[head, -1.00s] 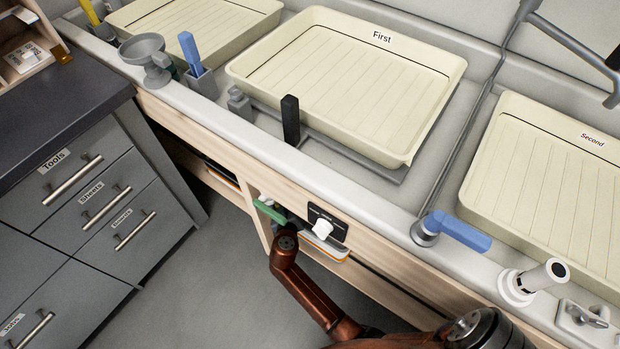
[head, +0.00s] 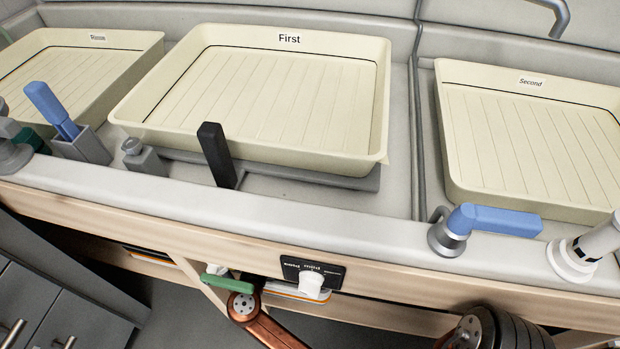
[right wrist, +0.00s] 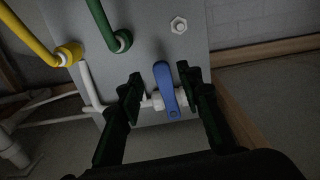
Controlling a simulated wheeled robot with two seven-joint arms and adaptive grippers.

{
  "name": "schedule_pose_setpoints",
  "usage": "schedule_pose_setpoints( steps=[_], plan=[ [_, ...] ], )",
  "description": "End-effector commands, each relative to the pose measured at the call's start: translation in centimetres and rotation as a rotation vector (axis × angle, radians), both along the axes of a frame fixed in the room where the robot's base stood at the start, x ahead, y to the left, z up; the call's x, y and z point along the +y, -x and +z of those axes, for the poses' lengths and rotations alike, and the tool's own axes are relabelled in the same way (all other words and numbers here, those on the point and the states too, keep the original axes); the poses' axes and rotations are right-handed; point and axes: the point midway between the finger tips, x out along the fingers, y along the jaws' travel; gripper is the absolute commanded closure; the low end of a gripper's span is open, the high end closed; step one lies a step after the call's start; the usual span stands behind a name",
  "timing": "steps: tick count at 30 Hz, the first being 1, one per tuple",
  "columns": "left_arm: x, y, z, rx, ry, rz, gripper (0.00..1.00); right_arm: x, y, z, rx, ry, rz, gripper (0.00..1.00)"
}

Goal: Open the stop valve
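In the right wrist view a blue lever (right wrist: 164,88) stands roughly upright on a white valve body on a pale, horizontal pipe (right wrist: 147,102), across the pipe's line. I take it to be the stop valve. My right gripper (right wrist: 161,87) is open, with its two dark fingers on either side of the lever. The right finger is close to the lever; whether it touches is unclear. A wider gap shows on the left. Neither gripper shows in the head view. My left gripper is not in view.
A grey panel (right wrist: 157,45) is behind the valve, with a yellow pipe (right wrist: 35,38) and a green pipe (right wrist: 103,25). Above, the sink front (head: 150,227) carries a black dial plate (head: 330,272) and a green lever (head: 228,284). Trays (head: 265,85) fill the sink.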

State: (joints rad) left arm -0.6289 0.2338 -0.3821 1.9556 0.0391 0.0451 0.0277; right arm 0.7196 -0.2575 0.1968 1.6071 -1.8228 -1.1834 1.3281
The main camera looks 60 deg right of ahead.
Motion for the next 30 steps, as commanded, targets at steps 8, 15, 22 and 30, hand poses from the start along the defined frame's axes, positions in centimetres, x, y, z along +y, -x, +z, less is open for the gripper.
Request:
schedule_pose_setpoints(
  steps=[8, 15, 22, 30],
  plan=[
    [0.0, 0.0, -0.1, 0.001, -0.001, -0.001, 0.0, -2.0, -0.8, 0.0, 0.001, -0.001, 0.0, 0.67],
    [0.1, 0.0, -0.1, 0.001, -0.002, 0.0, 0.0, -3.7, -1.6, 0.0, 0.001, 0.0, 0.0, 0.67],
    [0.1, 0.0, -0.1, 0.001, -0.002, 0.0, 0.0, -5.3, -2.2, -0.1, 0.002, 0.0, 0.001, 0.67],
    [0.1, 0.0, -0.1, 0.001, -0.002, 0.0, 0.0, -5.8, -2.3, 0.0, 0.001, 0.002, 0.001, 0.67]
  ],
)
